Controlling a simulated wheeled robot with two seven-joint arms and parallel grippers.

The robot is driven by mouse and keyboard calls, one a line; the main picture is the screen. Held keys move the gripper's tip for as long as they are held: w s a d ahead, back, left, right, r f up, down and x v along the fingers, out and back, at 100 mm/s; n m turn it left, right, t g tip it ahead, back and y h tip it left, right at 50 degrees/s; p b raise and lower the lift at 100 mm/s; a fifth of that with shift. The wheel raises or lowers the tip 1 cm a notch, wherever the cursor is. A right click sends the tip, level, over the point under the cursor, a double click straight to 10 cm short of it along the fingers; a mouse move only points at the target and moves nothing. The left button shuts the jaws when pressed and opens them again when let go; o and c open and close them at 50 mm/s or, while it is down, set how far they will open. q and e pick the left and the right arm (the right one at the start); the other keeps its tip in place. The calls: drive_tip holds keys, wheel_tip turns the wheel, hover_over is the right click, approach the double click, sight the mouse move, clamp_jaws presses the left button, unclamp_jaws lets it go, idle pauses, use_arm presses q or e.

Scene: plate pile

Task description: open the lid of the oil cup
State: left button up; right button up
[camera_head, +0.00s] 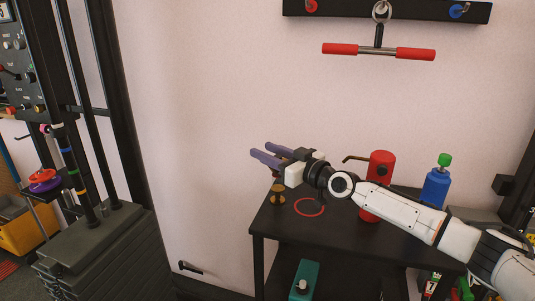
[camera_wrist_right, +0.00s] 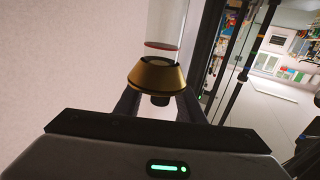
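What looks like the oil cup (camera_head: 278,194) stands near the back left corner of the black table, a small brass-coloured piece in the head view. My right gripper (camera_head: 262,158) is above it, with its two purple fingers apart and pointing left. In the right wrist view a clear glass cylinder has a brass cone-shaped end (camera_wrist_right: 158,76) with a small dark knob. This end shows between the two spread fingers of my right gripper (camera_wrist_right: 158,104). I cannot tell whether they touch it. My left gripper is not in view.
A red ring (camera_head: 309,207) lies flat on the black table (camera_head: 340,238). A red can with a spout (camera_head: 381,166) and a blue bottle with a green cap (camera_head: 436,187) stand further right, behind my arm. A teal object (camera_head: 304,279) is below. A weight machine (camera_head: 105,245) stands left.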

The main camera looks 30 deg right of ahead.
drive_tip(key=shift+c, duration=0.5)
clamp_jaws()
